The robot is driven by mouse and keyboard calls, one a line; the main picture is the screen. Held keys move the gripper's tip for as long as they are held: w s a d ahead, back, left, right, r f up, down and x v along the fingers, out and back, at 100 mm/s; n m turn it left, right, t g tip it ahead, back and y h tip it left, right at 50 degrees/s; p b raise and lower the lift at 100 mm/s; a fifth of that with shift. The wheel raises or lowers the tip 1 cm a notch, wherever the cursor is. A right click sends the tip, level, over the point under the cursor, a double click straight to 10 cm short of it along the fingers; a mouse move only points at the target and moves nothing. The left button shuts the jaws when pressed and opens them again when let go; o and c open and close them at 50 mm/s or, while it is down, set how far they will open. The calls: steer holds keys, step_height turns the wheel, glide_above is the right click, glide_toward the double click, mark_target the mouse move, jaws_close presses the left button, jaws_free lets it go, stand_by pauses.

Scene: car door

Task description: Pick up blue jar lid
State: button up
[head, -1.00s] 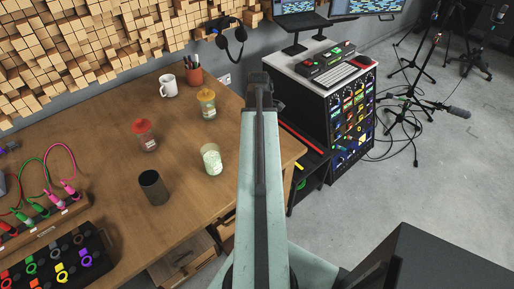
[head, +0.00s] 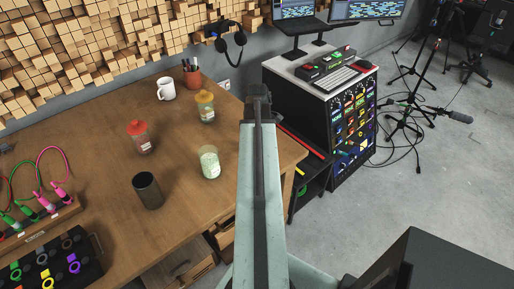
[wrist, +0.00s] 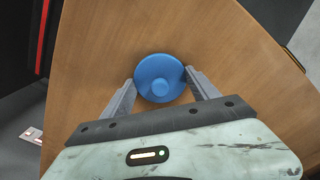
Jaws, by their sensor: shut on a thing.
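The blue jar lid (wrist: 160,78), round with a raised knob, is between the two fingers of my gripper (wrist: 162,84) in the wrist view. The fingers are shut on its rim from both sides. The wooden table top (wrist: 210,50) is behind it; I cannot tell how far the lid is above it. In the head view my arm hides the lid and the fingers. An open glass jar with pale contents (head: 209,163) stands on the table left of my arm.
A red-lidded jar (head: 140,138), a yellow-lidded jar (head: 206,107), a dark cup (head: 147,192), a white mug (head: 166,90) and a pen cup (head: 192,79) stand on the table. A rack with a keyboard (head: 330,82) is right of the table.

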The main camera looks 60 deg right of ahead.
steer(key=shift+r, duration=0.1)
step_height(320, 180, up, 10)
steer(key=p, duration=1)
steer(key=shift+s, duration=0.1)
